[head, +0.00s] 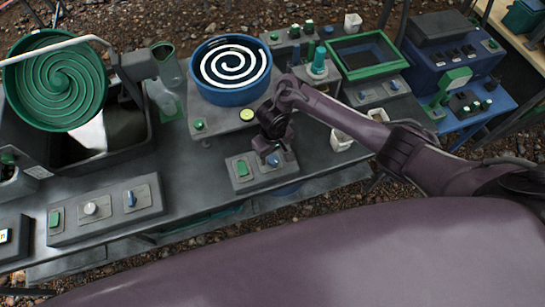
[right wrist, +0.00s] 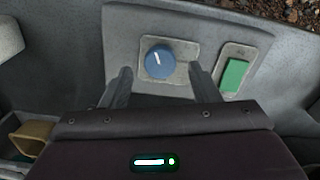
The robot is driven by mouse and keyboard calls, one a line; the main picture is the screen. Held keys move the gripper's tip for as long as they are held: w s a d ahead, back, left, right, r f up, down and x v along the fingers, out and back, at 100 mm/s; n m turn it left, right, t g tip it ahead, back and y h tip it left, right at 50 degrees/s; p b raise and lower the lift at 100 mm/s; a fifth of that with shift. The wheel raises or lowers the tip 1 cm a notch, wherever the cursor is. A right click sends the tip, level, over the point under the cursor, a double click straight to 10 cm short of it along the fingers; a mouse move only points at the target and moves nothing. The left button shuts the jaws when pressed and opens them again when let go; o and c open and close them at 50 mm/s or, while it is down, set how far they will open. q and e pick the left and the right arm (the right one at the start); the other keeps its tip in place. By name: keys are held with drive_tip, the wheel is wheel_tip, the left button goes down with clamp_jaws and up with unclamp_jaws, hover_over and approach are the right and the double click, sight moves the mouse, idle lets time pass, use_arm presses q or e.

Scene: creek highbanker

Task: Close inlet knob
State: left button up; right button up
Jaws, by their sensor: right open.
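A round blue knob (right wrist: 158,62) with a white pointer line sits on a light plate, next to a green rocker switch (right wrist: 235,74), on a small grey control box (right wrist: 120,20). In the head view this box (head: 236,186) is at the front edge of the bench, with the blue knob (head: 273,160) partly hidden by my gripper. I see no label telling whether it is the inlet knob. My right gripper (head: 272,150) is over the box, its open fingers on either side of the knob, with a gap on each side in the wrist view. My left gripper is not in view.
Another grey panel (head: 105,212) with a green switch, a white knob and a blue knob is at the left. A blue bowl with a white spiral (head: 232,68) and a green spiral wheel (head: 55,85) stand behind.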

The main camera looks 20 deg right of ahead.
drive_tip(key=shift+f, duration=1.05)
drive_tip(key=shift+c, duration=0.4)
drive_tip(key=c, duration=0.9)
drive_tip(key=shift+n, duration=0.3)
